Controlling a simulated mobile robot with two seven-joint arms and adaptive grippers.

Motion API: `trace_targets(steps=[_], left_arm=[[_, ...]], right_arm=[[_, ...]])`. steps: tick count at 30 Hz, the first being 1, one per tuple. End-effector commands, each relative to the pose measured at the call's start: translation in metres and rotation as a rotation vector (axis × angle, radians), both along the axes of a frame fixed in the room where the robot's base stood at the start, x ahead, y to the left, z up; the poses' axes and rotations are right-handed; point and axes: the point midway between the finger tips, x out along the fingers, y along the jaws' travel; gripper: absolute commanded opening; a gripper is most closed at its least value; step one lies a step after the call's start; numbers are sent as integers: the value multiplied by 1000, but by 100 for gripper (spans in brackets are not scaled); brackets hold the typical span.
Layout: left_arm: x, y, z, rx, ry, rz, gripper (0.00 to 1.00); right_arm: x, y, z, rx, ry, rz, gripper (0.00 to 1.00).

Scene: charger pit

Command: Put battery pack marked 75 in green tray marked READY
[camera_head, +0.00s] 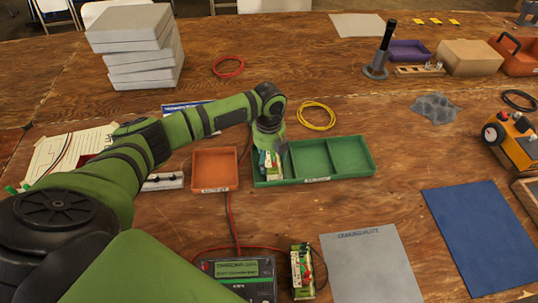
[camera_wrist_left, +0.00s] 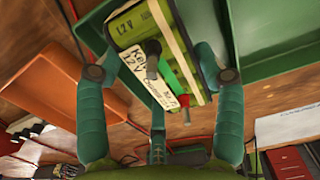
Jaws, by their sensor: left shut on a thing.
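My left gripper (camera_head: 269,148) is shut on a green battery pack (camera_head: 273,170) with a white label, at the left compartment of the green tray (camera_head: 345,177). I cannot tell whether the pack touches the tray floor. In the left wrist view the pack (camera_wrist_left: 150,62) sits tilted between the fingers, its handwritten label partly hidden; the number 75 is not readable. The green tray (camera_wrist_left: 270,75) lies beyond it there. The tray has three compartments; the middle and right ones are empty. Its front label is too small to read. My right gripper is not in view.
An orange tray (camera_head: 215,170) stands close left of the green tray. Another battery pack (camera_head: 302,272) stands beside the charger (camera_head: 238,278) in front, with red cable around. A grey charging plate (camera_head: 368,265) and a blue mat (camera_head: 480,235) lie right. A yellow cable coil (camera_head: 317,116) lies behind.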

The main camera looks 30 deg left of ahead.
Motion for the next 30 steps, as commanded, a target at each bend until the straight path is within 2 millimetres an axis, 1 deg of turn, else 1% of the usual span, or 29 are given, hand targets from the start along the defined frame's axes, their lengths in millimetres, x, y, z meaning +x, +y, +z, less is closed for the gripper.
trace_targets(steps=[3, 7, 8, 9, 19, 23, 26, 30], left_arm=[[1, -1, 2, -2, -4, 0, 10], [1, -1, -1, -3, -3, 0, 10], [0, -1, -3, -1, -1, 0, 77], [0, -1, -2, -1, -1, 0, 92], [0, -1, -2, -1, -1, 0, 92], [1, 0, 4, -1, -2, 0, 92], [2, -1, 18, -2, -4, 0, 92], [2, -1, 47, -2, -7, -1, 92]], right_arm=[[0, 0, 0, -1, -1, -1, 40], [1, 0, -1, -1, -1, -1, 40], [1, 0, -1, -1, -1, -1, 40], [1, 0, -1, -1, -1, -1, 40], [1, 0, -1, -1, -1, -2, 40], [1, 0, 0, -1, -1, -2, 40], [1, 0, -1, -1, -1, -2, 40], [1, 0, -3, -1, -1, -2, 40]])
